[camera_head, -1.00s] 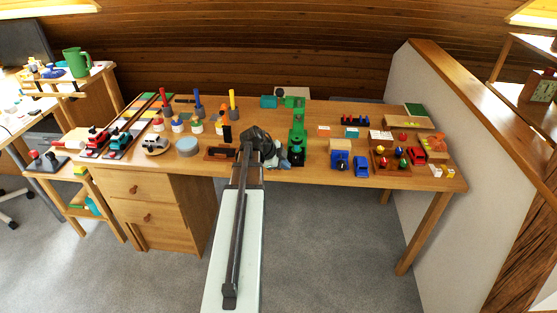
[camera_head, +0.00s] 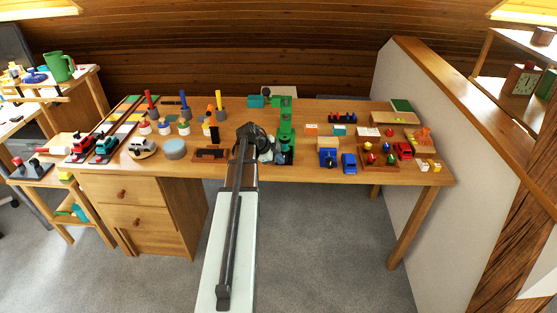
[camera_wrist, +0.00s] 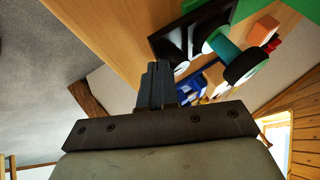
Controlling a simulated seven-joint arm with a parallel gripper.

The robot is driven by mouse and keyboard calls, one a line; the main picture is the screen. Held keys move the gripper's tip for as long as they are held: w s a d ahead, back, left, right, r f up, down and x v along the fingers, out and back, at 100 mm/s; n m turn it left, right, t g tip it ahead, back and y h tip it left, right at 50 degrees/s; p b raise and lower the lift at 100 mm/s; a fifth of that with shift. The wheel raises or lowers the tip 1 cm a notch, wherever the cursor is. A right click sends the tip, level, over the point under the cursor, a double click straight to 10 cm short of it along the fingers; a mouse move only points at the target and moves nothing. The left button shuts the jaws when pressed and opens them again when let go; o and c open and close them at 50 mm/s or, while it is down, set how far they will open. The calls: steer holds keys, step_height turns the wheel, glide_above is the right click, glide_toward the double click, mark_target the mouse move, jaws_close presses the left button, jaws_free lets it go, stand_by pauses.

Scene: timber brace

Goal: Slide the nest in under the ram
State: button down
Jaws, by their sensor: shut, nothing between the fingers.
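A tall green press (camera_head: 286,122) stands on the bench, right of my gripper; I take it to carry the ram. In the wrist view a black holder (camera_wrist: 175,42) with grey upright sides lies just beyond my fingers; it may be the nest, but I cannot be sure. White and teal round parts (camera_wrist: 222,46) are beside it. My gripper (camera_wrist: 153,85) is shut and empty, with its fingertips close to the holder; I cannot tell whether they touch. In the head view my gripper (camera_head: 266,151) is partly hidden by my wrist, at the press's near left side.
A blue block-like toy (camera_head: 328,158) and a blue truck (camera_head: 349,163) stand right of the press. Some bare bench lies along the front edge.

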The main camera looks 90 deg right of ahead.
steer(key=d, duration=1.1)
steer(key=shift+d, duration=0.35)
steer(key=a, duration=0.2)
steer(key=w+a, duration=0.1)
steer(key=a, duration=0.1)
steer(key=shift+a, duration=0.35)
steer(key=v, duration=1)
steer(key=shift+d, duration=0.2)
